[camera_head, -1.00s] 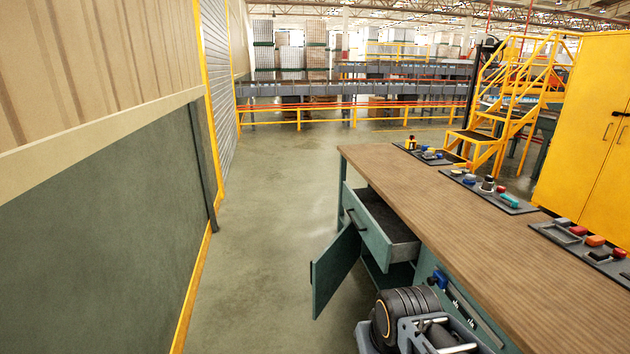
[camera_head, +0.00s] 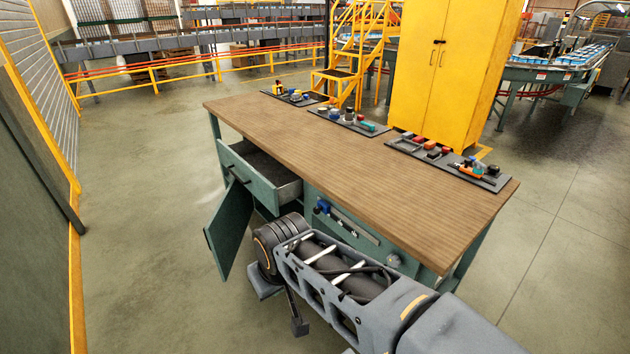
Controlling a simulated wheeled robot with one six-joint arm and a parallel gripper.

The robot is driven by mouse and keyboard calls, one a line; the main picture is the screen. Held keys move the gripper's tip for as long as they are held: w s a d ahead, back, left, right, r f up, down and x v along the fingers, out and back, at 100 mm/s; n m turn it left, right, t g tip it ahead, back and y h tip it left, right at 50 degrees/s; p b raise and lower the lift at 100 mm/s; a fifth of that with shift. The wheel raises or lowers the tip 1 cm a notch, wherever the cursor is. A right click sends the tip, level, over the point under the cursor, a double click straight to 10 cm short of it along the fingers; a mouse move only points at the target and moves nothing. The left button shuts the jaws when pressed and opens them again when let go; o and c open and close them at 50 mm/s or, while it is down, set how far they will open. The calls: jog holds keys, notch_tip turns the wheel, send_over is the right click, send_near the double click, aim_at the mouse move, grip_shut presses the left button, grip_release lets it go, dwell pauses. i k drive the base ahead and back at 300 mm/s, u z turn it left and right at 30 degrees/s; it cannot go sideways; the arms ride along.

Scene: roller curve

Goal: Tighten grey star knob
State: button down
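A small grey knob (camera_head: 393,260) sits on the green front panel of the workbench, low and toward the right end, close above my arm. Its star shape is too small to make out. My arm crosses the lower middle of the view, in front of the bench. Dark and grey parts at its far end, which seem to be my gripper (camera_head: 283,306), hang below the round black joint, left of the knob and apart from it. Much of the gripper is hidden, and I cannot see whether its fingers are open.
The workbench (camera_head: 350,150) has an open drawer (camera_head: 262,185) and an open door (camera_head: 229,235) at left. A blue part (camera_head: 322,206) and a slotted rail (camera_head: 355,226) are on its front. Trays of small parts line its back edge. A yellow cabinet (camera_head: 435,80) stands behind. Floor at left is clear.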

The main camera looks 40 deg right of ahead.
aim_at(394, 261)
jog(key=z, duration=1.75)
